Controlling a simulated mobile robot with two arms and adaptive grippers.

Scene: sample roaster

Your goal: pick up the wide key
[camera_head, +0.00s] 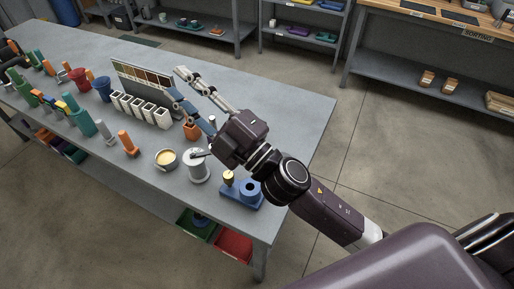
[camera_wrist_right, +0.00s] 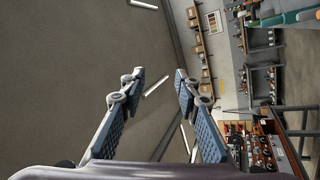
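I cannot tell which thing, if any, is the wide key. My right gripper (camera_head: 177,83) is above the grey table (camera_head: 305,112), near the color chart board. Its fingers are spread apart with nothing between them. The right wrist view also shows my right gripper (camera_wrist_right: 160,76) open and empty, facing a wall and distant shelves. My left gripper is in neither view. The right hand and forearm hide part of the table.
Under my right arm stand a grey-white cylinder (camera_head: 197,170), a tan-filled cup (camera_head: 166,160) and a blue stand (camera_head: 240,194). White cups (camera_head: 140,110) line the color chart board (camera_head: 145,76). Several orange and green items crowd the table's left. The table's far right is clear.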

